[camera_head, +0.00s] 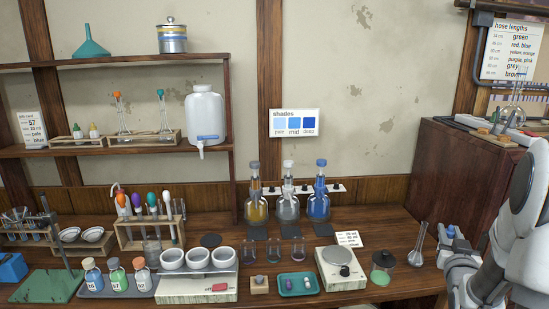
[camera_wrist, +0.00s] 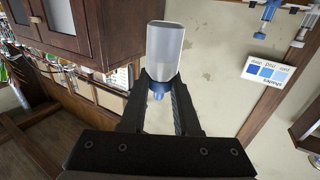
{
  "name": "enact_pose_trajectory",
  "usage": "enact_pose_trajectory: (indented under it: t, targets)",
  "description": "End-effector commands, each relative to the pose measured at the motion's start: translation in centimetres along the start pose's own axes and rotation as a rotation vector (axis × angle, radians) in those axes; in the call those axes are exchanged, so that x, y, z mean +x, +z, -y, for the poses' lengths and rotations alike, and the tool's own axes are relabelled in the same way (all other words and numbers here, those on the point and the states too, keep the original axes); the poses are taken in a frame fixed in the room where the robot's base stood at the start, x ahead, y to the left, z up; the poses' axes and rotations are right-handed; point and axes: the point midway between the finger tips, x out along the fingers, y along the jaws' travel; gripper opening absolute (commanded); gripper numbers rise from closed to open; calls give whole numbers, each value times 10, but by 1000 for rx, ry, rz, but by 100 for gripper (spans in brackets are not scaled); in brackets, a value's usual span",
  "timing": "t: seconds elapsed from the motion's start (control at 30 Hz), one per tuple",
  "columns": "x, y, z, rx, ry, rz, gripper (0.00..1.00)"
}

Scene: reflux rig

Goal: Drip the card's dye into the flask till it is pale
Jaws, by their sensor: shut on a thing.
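My gripper (camera_wrist: 160,97) is shut on a pale, translucent bottle (camera_wrist: 165,48) with a blue cap in the wrist view. That view is upside down, so the cap is up. My gripper's fingers are not clear in the head view. A card (camera_head: 32,130) on the left shelf reads "pale blue". The shades chart (camera_head: 294,123) on the wall shows pale, mid and deep blue. Amber (camera_head: 257,208), clear (camera_head: 288,207) and blue (camera_head: 318,206) stoppered bottles stand at the back of the bench. A clear long-necked flask (camera_head: 418,247) stands at the right.
Labelled bottles (camera_head: 115,274) and a dropper rack (camera_head: 150,232) fill the left. A brown cabinet (camera_head: 440,170) closes off the right.

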Motion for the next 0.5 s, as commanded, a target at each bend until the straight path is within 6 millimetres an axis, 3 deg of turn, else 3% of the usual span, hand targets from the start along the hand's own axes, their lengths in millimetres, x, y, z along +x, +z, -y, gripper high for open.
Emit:
enact_pose_trajectory:
  t: [0.27, 0.5]
  targets:
    - [-3, 33, 53, 3, -81, 4, 6]
    - [-16, 72, 117, 6, -174, 4, 6]
